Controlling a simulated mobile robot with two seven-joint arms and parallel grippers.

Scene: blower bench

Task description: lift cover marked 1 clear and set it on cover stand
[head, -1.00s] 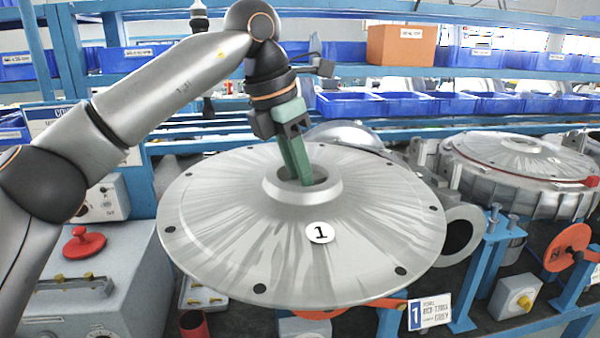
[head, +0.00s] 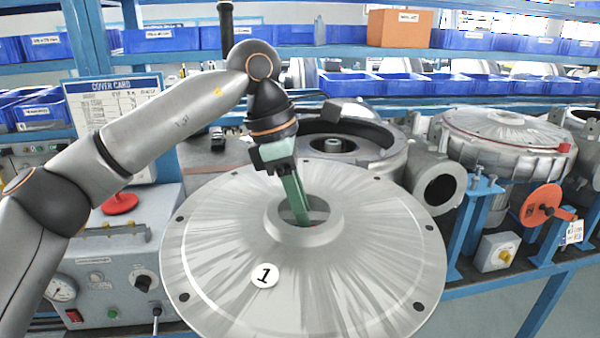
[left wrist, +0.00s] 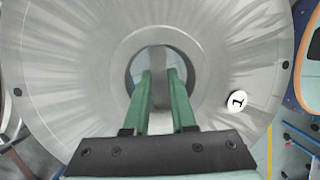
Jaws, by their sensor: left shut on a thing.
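The cover marked 1 (head: 380,255) is a wide, pale metal disc with a raised hub around a central hole and a round white label. I cannot pick out the cover stand. My right gripper is not in view.
A second blower (head: 505,140) with its cover on stands at the right, beside blue posts and a red handwheel (head: 541,205). A grey control box (head: 95,265) with gauge and knobs stands at the left. Shelves of blue bins (head: 345,85) run behind.

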